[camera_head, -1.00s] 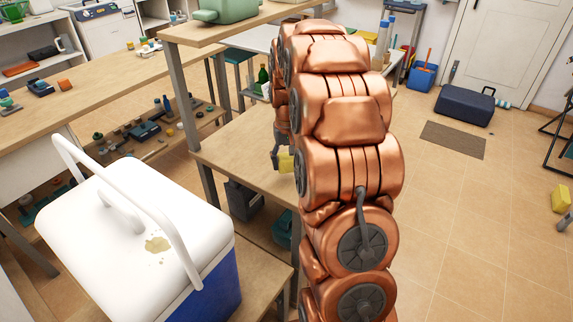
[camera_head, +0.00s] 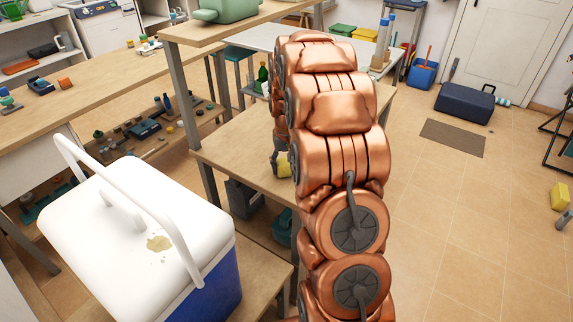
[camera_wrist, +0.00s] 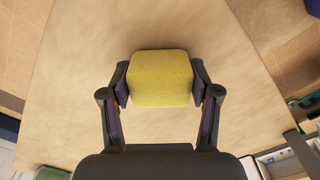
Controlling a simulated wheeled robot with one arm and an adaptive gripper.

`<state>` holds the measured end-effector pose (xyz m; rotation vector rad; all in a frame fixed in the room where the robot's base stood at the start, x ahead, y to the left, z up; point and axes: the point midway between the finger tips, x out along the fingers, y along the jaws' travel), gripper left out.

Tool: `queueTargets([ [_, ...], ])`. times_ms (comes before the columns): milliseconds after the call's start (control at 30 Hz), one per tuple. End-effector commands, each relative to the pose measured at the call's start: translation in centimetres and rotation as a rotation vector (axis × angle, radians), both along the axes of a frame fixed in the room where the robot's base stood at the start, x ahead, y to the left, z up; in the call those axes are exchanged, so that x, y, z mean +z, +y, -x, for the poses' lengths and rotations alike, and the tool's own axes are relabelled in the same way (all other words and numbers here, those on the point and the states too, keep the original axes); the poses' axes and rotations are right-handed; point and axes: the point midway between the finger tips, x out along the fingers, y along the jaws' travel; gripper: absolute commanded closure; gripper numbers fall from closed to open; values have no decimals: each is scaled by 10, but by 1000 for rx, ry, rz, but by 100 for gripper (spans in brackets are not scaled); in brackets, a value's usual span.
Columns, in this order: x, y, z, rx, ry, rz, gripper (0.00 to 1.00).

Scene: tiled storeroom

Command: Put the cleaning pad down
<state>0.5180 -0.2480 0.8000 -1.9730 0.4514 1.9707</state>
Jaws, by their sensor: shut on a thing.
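The yellow cleaning pad (camera_wrist: 160,78) sits between the two fingers of my gripper (camera_wrist: 161,88) in the wrist view, with a finger pressed to each side. In the head view a small part of the pad (camera_head: 283,168) shows left of my copper arm, which hides most of my gripper. The pad is over the wooden tabletop (camera_wrist: 85,70); I cannot tell whether it touches the surface. The tabletop around the pad is bare in the wrist view. It also shows in the head view (camera_head: 235,150).
A white and blue cool box (camera_head: 110,215) with a stain on its lid stands at the front left. A raised shelf (camera_head: 235,32) holds a green case (camera_head: 228,10). A dark suitcase (camera_head: 465,104) stands on the floor by the door. The floor at right is mostly clear.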

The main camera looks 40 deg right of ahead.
Motion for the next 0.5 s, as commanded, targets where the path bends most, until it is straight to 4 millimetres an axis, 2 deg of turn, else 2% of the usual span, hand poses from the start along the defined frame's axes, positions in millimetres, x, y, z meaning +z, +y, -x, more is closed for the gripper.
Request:
queueTargets([
  [33, -2, 0, 0, 0, 0, 0, 66],
  [67, -2, 0, 0, 0, 0, 0, 36],
  [100, -1, 0, 0, 0, 0, 0, 32],
  [300, -1, 0, 0, 0, 0, 0, 13],
  [500, -1, 0, 0, 0, 0, 0, 13],
])
